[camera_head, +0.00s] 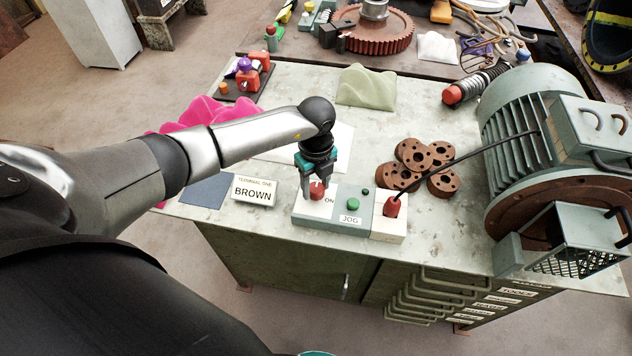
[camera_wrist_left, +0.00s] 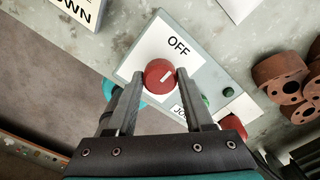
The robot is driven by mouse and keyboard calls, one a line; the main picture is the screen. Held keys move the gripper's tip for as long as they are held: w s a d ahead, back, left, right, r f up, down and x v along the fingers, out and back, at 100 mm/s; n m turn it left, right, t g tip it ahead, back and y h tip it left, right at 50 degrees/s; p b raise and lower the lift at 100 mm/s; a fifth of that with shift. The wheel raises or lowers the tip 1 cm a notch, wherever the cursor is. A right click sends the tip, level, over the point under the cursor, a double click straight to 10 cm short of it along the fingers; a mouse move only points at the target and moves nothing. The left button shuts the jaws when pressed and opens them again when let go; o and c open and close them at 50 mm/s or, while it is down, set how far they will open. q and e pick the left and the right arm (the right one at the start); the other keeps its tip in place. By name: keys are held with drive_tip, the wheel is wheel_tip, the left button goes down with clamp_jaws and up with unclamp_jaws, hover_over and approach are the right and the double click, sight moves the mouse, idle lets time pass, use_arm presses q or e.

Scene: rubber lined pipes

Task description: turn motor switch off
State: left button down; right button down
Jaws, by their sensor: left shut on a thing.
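The motor switch is a red round knob (camera_head: 317,190) on a white plate at the left end of a grey control box (camera_head: 345,218). My left gripper (camera_head: 318,186) comes down from above and is shut on the knob. In the left wrist view, the gripper's fingers (camera_wrist_left: 160,86) stand on either side of the red knob (camera_wrist_left: 158,74). A short white mark on the knob slants toward the upper right. The label OFF (camera_wrist_left: 178,46) shows above the knob there. An ON label (camera_head: 329,200) shows beside the knob in the head view.
A green JOG button (camera_head: 352,204) and a red cable plug (camera_head: 391,208) lie right of the knob. Brown flanges (camera_head: 428,165) and a large grey motor (camera_head: 540,130) stand farther right. Pink cloth (camera_head: 200,112) lies behind my left arm.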

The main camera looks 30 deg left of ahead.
sight(316, 187)
use_arm(q)
drive_tip(key=shift+w+r, duration=0.1)
idle(0.4)
drive_tip(key=shift+c, duration=1.4)
unclamp_jaws()
wheel_tip(316, 187, up, 15)
